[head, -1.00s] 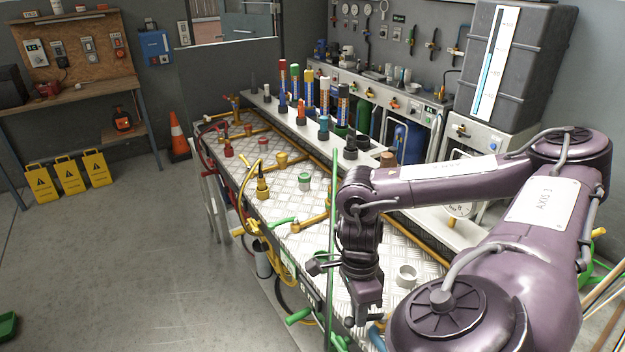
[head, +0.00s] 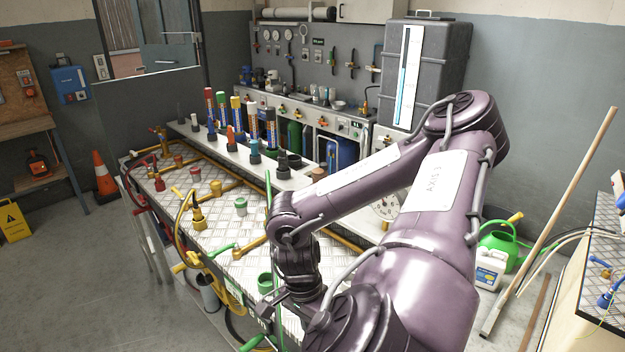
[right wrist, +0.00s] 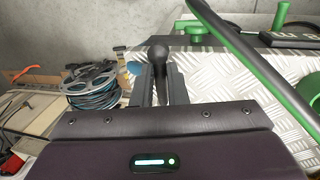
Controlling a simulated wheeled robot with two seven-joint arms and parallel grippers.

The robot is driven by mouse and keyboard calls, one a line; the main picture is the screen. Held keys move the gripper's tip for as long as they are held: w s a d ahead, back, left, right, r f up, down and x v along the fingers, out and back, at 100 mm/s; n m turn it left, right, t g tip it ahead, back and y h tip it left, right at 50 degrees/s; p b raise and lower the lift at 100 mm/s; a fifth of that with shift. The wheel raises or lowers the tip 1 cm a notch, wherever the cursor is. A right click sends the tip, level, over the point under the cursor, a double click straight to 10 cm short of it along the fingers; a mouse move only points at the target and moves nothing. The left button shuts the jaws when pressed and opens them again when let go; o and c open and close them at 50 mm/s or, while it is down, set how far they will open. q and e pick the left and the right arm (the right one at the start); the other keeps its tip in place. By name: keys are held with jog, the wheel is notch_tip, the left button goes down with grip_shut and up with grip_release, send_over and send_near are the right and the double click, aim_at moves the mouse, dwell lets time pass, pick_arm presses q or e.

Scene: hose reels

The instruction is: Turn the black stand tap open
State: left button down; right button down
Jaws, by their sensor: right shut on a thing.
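In the right wrist view, a black lever with a rounded end (right wrist: 158,56), which looks like the black stand tap's handle, stands between the fingers of my right gripper (right wrist: 160,80). The fingers are shut on it. In the head view my right gripper (head: 277,312) is low at the front edge of the tread-plate bench (head: 240,207), partly hidden by my arm. The tap's body is hidden there, and I cannot tell how far its lever is turned. My left gripper is not in view.
A hose reel (right wrist: 92,85) lies at the left. Brass pipes, a yellow-hosed fitting (head: 198,215) and a green cup (head: 265,283) are on the bench. Open floor lies left.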

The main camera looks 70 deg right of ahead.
jog(key=shift+a, duration=0.1)
jog(key=c, duration=1.4)
grip_release()
jog(key=shift+c, duration=0.2)
notch_tip(320, 180, up, 8)
jog(key=w, duration=0.1)
jog(key=shift+w+d+f, duration=0.2)
jog(key=shift+d, duration=0.15)
